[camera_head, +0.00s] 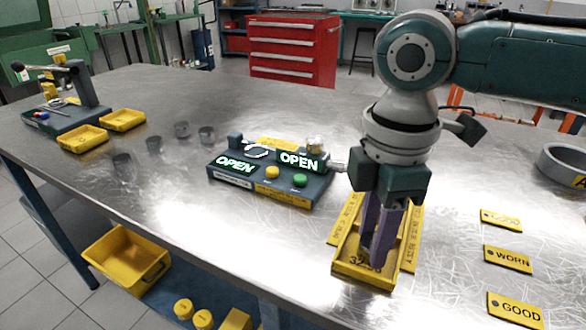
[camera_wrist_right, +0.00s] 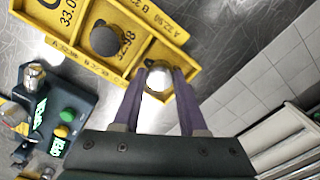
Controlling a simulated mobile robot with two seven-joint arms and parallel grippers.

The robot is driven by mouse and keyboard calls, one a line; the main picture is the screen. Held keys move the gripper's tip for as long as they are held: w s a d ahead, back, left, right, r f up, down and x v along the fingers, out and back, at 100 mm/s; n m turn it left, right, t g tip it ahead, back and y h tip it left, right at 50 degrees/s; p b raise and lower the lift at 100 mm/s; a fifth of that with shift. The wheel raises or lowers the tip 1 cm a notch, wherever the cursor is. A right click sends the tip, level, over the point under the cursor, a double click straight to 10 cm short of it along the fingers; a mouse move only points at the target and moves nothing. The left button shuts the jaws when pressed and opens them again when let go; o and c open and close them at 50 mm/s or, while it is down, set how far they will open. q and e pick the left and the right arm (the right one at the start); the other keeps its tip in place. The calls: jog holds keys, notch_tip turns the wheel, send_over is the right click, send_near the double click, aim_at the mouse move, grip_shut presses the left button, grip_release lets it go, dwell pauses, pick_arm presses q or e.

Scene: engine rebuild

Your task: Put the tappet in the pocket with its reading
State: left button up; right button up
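A yellow tray (camera_head: 345,274) with printed numbers and pockets lies on the bench under my right gripper (camera_head: 378,258). In the right wrist view, a shiny round tappet (camera_wrist_right: 158,79) sits between my right fingertips (camera_wrist_right: 160,75), which appear to touch its sides. It is at the tray's end pocket; I cannot tell whether it rests on the pocket floor. A dark round tappet (camera_wrist_right: 105,40) lies in the neighbouring pocket, beside the label 32.98. In the head view the fingers hide the tappet. My left gripper is out of view.
A gauge box (camera_head: 262,190) with two green OPEN displays and yellow and green buttons stands left of the tray. Several grey cylinders (camera_head: 154,145) stand farther left. Yellow plates, including WORN (camera_head: 508,260) and GOOD (camera_head: 515,310), lie at right.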

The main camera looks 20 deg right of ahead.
aim_at(372, 241)
jog(key=shift+o, duration=0.6)
notch_tip(372, 241, up, 12)
jog(key=p, duration=0.2)
jog(key=s+a+f+m+t+y, duration=0.2)
jog(key=s+a+f+m+y, duration=0.1)
jog(key=s+a+f, duration=0.6)
jog(key=s+d+f+m+t+h, duration=0.1)
jog(key=s+d+m+h, duration=0.1)
jog(key=s+d+m, duration=0.4)
jog(key=s+m, duration=0.1)
jog(key=m, duration=0.2)
jog(key=shift+t+h, duration=0.3)
jog(key=shift+h, duration=0.1)
